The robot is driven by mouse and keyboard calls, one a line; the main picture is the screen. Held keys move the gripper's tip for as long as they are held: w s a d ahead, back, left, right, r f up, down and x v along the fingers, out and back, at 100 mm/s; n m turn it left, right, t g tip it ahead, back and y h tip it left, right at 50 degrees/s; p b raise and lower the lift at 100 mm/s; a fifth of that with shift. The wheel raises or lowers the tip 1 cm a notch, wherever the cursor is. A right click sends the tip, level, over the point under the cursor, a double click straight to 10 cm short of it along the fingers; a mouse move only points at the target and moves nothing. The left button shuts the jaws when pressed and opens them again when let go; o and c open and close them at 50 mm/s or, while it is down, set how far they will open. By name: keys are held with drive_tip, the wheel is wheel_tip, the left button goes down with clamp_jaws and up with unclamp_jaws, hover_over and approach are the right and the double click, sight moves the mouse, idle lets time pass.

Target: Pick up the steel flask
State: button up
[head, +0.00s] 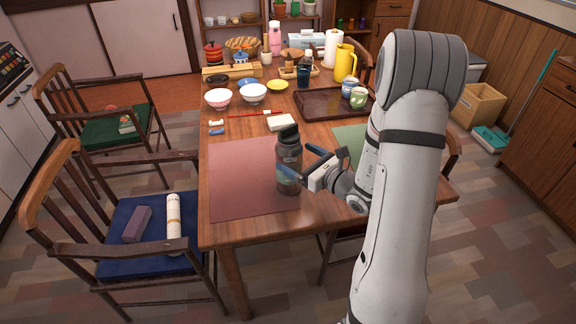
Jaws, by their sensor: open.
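The steel flask (289,165) is dark grey with a black loop lid. It stands upright on the right part of the pink placemat (240,185), near the table's front edge. My gripper (301,166) is at the flask's right side and points left at it. Its blue-tipped fingers are open. One finger shows at the flask's upper right. The other reaches across the flask's lower part. I cannot tell whether either finger touches it.
On the wooden table (225,232), bowls, a yellow pitcher (345,63) and a dark tray (318,102) with two cups stand farther back. A white block (281,122) lies behind the flask. Chairs (120,225) flank the left side. The placemat's left part is clear.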

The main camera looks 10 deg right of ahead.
drive_tip(key=shift+x, duration=2)
drive_tip(key=shift+s, duration=0.1)
drive_tip(key=shift+c, duration=0.5)
drive_tip(key=c, duration=1.6)
drive_tip(key=shift+r, duration=0.25)
